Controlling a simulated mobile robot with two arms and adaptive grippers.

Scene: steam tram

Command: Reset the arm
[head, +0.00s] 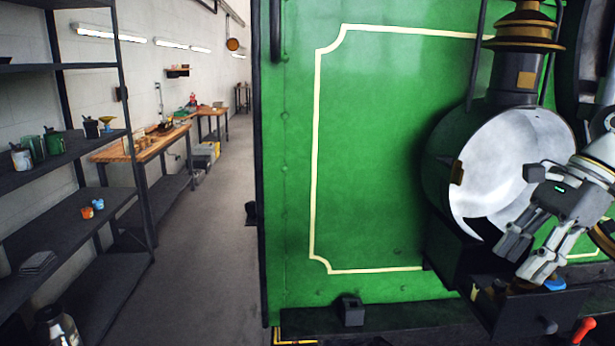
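My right gripper (523,257) is at the right side of the head view, reached in from the right edge. Its two fingers point down and to the left, spread apart, and nothing shows between them. It hangs in front of the open round lamp-like housing (520,160) and above a dark open box (515,310). A blue item (555,284) shows in the box just below the fingers. My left gripper is not in view.
The green tram side (380,150) fills the middle and right. A red-handled item (584,330) is at the lower right. Dark shelves (60,215) with cups and jars stand left, workbenches (150,145) behind. The aisle floor (210,250) is clear.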

